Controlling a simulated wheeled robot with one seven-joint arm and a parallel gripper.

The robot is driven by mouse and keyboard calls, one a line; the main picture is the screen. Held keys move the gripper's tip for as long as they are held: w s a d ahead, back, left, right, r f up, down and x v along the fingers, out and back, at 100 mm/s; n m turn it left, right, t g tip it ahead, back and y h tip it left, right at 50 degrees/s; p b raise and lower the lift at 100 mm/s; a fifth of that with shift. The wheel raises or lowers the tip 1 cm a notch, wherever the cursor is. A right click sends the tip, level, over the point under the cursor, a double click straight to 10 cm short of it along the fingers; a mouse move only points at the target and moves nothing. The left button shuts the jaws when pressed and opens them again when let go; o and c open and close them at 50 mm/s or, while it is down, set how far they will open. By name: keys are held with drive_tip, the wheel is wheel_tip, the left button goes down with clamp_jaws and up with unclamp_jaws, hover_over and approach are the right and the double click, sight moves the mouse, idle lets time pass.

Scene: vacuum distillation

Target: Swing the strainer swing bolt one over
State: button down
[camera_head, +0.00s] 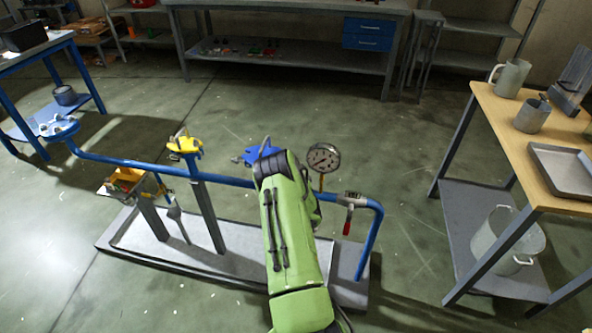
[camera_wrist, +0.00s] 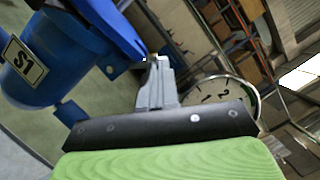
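The blue strainer (camera_wrist: 60,52) with an "S1" label fills the upper left of the wrist view. A blue flange or lid edge (camera_wrist: 118,32) reaches toward my fingertips. In the head view only a bit of the blue strainer top (camera_head: 250,157) shows behind my green arm. My gripper (camera_wrist: 153,65) has its grey fingers together in the middle of the wrist view, tips beside the blue edge. A small bright metal bit shows at the tips. I cannot tell whether it is a swing bolt or is held. In the head view my arm hides the gripper.
A pressure gauge (camera_head: 323,158) stands close to the right of my arm; the wrist view also shows its dial (camera_wrist: 222,92). A blue pipe (camera_head: 230,181), a yellow-topped fitting (camera_head: 184,145) and a red-handled valve (camera_head: 349,200) sit along the skid. A wooden-topped table (camera_head: 522,150) is at right.

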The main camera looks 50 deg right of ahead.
drive_tip(key=shift+w+r, duration=0.3)
drive_tip(key=shift+r, duration=0.15)
idle(0.4)
drive_tip(key=shift+w+a+r+n+y, duration=0.15)
drive_tip(key=shift+w+n+y, duration=0.15)
drive_tip(key=shift+n, duration=0.5)
drive_tip(key=shift+w+a+r+n+y, duration=0.1)
drive_tip(key=shift+w+r+n+y, duration=0.15)
drive_tip(key=shift+n, duration=0.55)
drive_tip(key=shift+f, duration=0.2)
